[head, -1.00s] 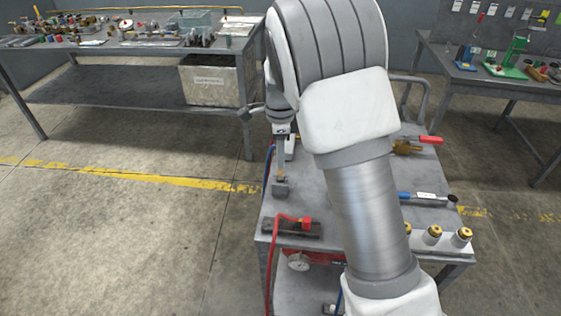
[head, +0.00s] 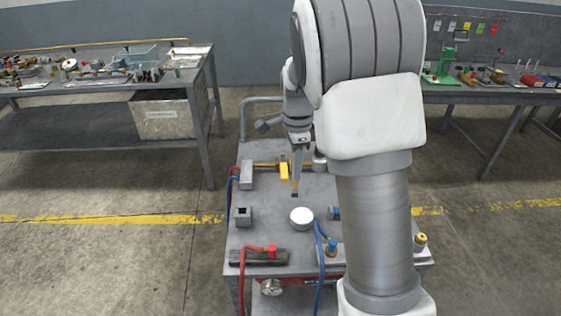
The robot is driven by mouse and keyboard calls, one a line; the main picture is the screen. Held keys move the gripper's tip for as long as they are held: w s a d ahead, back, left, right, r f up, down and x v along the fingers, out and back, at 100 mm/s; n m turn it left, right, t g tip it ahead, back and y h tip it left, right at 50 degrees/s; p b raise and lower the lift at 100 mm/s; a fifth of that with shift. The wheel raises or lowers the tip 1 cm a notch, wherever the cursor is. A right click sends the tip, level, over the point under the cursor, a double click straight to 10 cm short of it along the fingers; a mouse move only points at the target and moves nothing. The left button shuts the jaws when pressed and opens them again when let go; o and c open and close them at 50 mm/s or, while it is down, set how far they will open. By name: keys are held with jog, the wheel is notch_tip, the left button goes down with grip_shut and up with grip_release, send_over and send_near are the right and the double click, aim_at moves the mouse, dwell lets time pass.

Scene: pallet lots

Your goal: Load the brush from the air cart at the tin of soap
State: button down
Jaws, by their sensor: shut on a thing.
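My gripper (head: 297,147) is shut on the brush (head: 295,178), a thin upright stick with a darker lower end. I hold it above the air cart (head: 268,213), behind a round white tin (head: 302,217) that looks like the tin of soap. The brush end shows above the tin in the picture and apart from it. The tin's top looks plain white; I cannot tell its contents. A small grey block (head: 242,217) with an empty square opening stands at the cart's left. My arm hides the cart's right part.
A yellow-handled valve part (head: 284,170) and a grey block (head: 246,175) with hoses are at the cart's back. A red hose (head: 243,262) and a blue hose (head: 320,264) hang over its front. Benches stand back left (head: 200,78) and back right (head: 460,97).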

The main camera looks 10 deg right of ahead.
notch_tip(320, 180, down, 7)
jog(key=d+b, duration=0.2)
jog(key=b, duration=0.1)
jog(key=shift+s+d+b, duration=0.2)
jog(key=shift+s+b, duration=0.15)
jog(key=shift+s, duration=0.05)
jog(key=shift+f, duration=0.5)
dwell(2.3)
notch_tip(320, 180, up, 7)
jog(key=p, duration=0.5)
dwell(0.3)
jog(key=shift+s, duration=0.15)
dwell(0.6)
